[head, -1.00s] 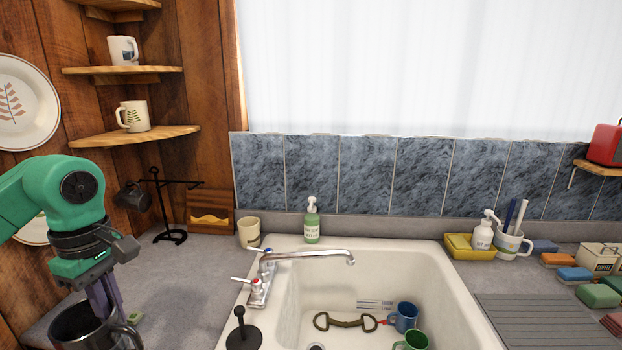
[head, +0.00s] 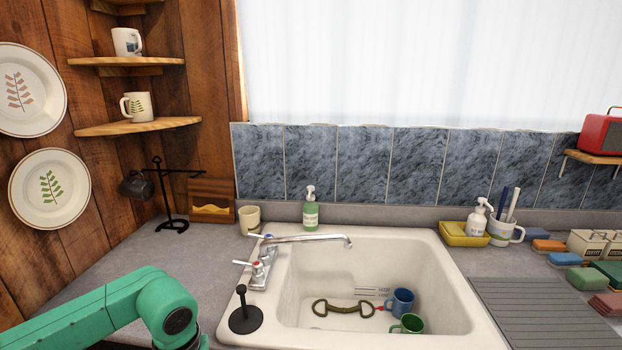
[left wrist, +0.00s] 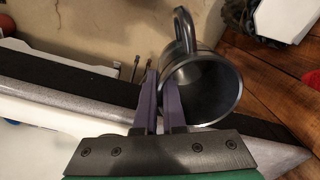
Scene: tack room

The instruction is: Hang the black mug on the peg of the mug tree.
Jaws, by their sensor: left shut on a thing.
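The black mug (left wrist: 200,88) shows in the left wrist view, its open mouth facing the camera and its handle pointing up in the picture. My left gripper (left wrist: 152,95) is shut on the mug's wall at the rim. In the head view only my green arm shows at lower left; the gripper and held mug are out of frame. The mug tree (head: 169,224) stands on the counter at the back left. A dark mug (head: 137,187) hangs on its left side, and its right peg (head: 190,171) is bare. My right gripper is not in view.
A wooden holder (head: 212,202) stands right behind the tree, with a cream cup (head: 249,219) beside it. A corner shelf (head: 138,126) with a mug is above. The sink (head: 440,262) lies to the right. The counter (head: 135,258) before the tree is clear.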

